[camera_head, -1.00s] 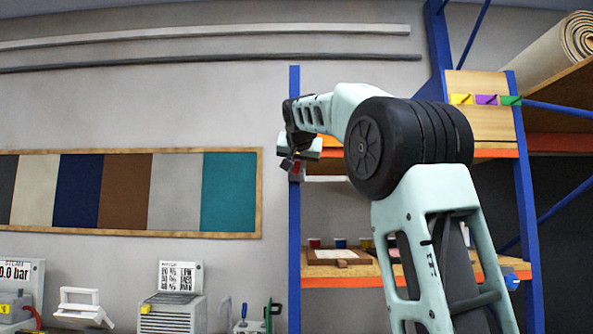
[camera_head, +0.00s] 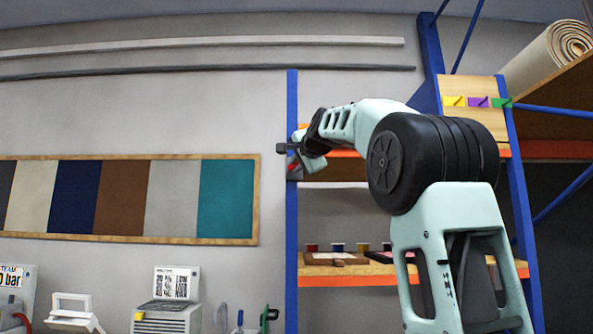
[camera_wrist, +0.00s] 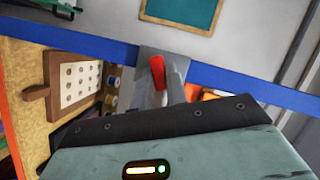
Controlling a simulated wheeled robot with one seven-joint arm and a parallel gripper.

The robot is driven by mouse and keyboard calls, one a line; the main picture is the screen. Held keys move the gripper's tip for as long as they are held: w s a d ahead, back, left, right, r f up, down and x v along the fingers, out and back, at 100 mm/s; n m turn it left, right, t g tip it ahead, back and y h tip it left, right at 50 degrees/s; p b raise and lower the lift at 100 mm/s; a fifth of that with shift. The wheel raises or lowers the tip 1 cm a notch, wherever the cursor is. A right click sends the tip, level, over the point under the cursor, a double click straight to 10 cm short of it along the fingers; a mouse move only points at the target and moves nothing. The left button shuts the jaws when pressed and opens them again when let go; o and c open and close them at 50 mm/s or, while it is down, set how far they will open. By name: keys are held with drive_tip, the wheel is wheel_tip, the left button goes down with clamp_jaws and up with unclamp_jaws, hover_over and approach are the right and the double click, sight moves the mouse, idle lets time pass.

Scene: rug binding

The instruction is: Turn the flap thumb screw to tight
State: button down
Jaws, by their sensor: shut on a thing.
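A small red part (camera_wrist: 157,72), which I take to be the flap thumb screw, sits at the grey fingers of my gripper (camera_wrist: 165,80) in the wrist view. My gripper appears shut on it, in front of the blue shelf post. The fingers partly hide what lies behind the red part. In the head view my gripper (camera_head: 289,149) is at the post, and a bit of red (camera_head: 292,166) shows just below it. The screw's setting cannot be read.
The blue post (camera_head: 292,230) runs up the left side of the shelf rack. A lower shelf (camera_head: 350,269) holds a wooden board and several small coloured pots. A colour sample board (camera_head: 125,238) hangs on the wall at left. Open wall lies left of the post.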

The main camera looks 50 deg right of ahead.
drive_tip(key=m+t+b, duration=0.1)
drive_tip(key=m, duration=0.1)
drive_tip(key=m+t+b, duration=0.1)
drive_tip(key=m, duration=0.1)
drive_tip(key=shift+s+d+f+b, duration=0.1)
drive_tip(key=shift+f+b, duration=0.2)
drive_tip(key=shift+m, duration=0.3)
drive_tip(key=c, duration=1.4)
unclamp_jaws()
drive_tip(key=b+v, duration=0.7)
drive_tip(key=v, duration=1)
drive_tip(key=shift+a, duration=0.3)
